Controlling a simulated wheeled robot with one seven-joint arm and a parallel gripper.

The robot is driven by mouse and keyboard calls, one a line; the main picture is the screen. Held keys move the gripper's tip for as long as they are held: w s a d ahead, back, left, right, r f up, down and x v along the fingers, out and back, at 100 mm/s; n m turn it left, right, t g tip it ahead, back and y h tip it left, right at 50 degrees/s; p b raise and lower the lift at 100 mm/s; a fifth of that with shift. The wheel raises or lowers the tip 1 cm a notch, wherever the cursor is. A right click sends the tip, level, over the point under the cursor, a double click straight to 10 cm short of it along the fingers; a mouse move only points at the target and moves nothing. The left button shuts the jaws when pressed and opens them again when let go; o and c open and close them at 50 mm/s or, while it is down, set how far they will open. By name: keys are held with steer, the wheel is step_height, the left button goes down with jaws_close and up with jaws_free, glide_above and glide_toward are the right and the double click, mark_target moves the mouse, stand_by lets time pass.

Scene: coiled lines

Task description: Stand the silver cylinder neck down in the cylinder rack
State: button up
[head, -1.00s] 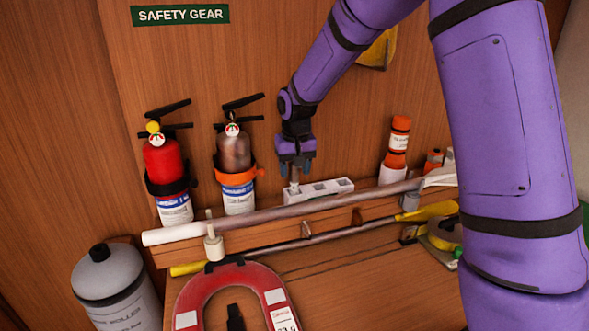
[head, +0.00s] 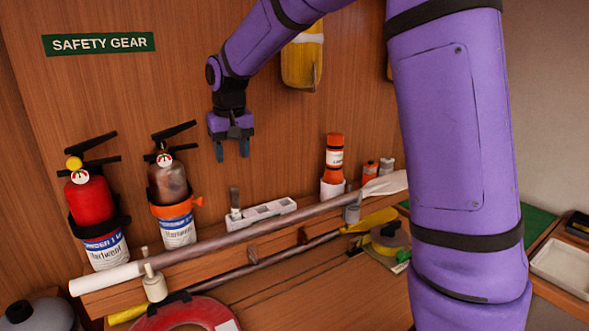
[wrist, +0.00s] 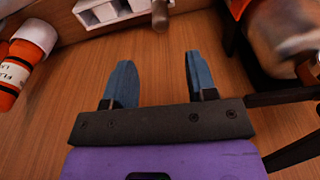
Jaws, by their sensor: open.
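A small silver cylinder (head: 235,198) stands upright in the left end of the white cylinder rack (head: 268,210) on the wall shelf. Its lower end is inside the rack, so I cannot see whether the neck points down. The cylinder also shows in the wrist view (wrist: 160,14), beside the openings of the rack (wrist: 98,12). My gripper (head: 233,152) is open and empty, pointing down above the cylinder and clear of it. In the wrist view my two blue fingers (wrist: 157,80) are spread apart with only wood panel between them.
Two fire extinguishers, one red (head: 92,205) and one tarnished (head: 170,185), hang left of the rack. An orange flare (head: 334,152) in a white holder stands to the right. A long oar (head: 260,222) runs in front of the shelf. A yellow item (head: 302,62) hangs above.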

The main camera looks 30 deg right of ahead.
steer(key=s+d+r+t, duration=0.1)
steer(key=s+d+r, duration=0.3)
steer(key=s, duration=0.5)
steer(key=s+d+t, duration=0.2)
steer(key=s+d, duration=0.1)
steer(key=s, duration=2.1)
steer(key=shift+s+n+t, duration=0.3)
steer(key=shift+n+t, duration=0.1)
